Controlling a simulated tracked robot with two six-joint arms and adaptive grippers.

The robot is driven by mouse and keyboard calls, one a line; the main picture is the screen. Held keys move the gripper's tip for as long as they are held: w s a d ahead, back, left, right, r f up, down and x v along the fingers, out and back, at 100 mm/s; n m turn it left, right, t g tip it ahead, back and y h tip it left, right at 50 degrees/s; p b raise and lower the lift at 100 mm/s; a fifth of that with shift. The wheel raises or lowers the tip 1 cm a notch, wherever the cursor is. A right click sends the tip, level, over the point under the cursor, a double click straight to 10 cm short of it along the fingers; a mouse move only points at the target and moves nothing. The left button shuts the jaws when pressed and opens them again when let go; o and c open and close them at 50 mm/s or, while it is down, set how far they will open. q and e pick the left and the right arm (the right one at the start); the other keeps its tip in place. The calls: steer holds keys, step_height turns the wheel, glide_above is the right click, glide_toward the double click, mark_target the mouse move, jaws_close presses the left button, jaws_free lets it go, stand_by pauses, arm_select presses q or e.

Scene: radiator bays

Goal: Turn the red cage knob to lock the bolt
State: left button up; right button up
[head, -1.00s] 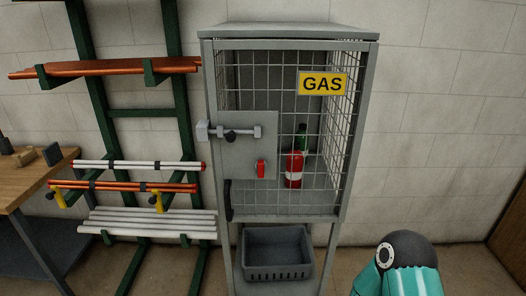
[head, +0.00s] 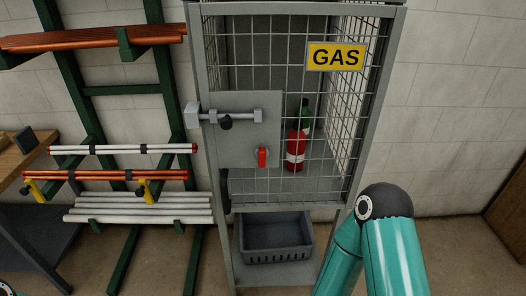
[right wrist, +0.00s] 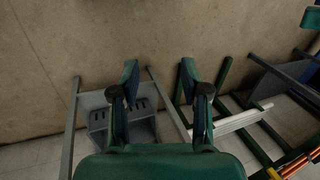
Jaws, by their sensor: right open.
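The red knob (head: 262,157) sits on the grey lock plate (head: 240,150) of the gas cage door (head: 330,150). Its handle hangs downward. Above it, the bolt (head: 232,116) with a dark knob lies across the plate, its left end at the bracket (head: 192,115) on the cage's left post. My right arm is in front of the cage's lower right in the head view, with its gripper out of that frame. In the right wrist view my right gripper (right wrist: 158,85) is open and empty, apart from the cage. The red knob does not show there. My left gripper is not in view.
A red bottle (head: 296,150) and a green one (head: 305,115) stand inside the mesh. A grey crate (head: 275,240) is on the shelf below. A green rack with pipes (head: 140,215) stands left of the cage; a workbench (head: 14,158) is farther left.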

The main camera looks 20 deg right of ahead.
steer(key=w+r+t+h+b, duration=0.1)
steer(key=w+r+t+b, duration=0.15)
steer(key=w, duration=0.55)
steer(key=m+t+h+b, duration=0.1)
steer(key=t+h+b, duration=0.55)
steer(key=t, duration=0.75)
glide_toward(262, 155)
steer(key=shift+h, duration=0.65)
steer(key=p+x, duration=0.1)
steer(key=x, duration=0.2)
steer(key=p+x, duration=0.1)
steer(key=x, duration=0.3)
steer(key=p+x, duration=0.2)
steer(key=x, duration=0.2)
steer(key=shift+w+a+f, duration=0.1)
steer(key=shift+w+a, duration=0.1)
steer(key=shift+a, duration=0.1)
steer(key=shift+c, duration=0.4)
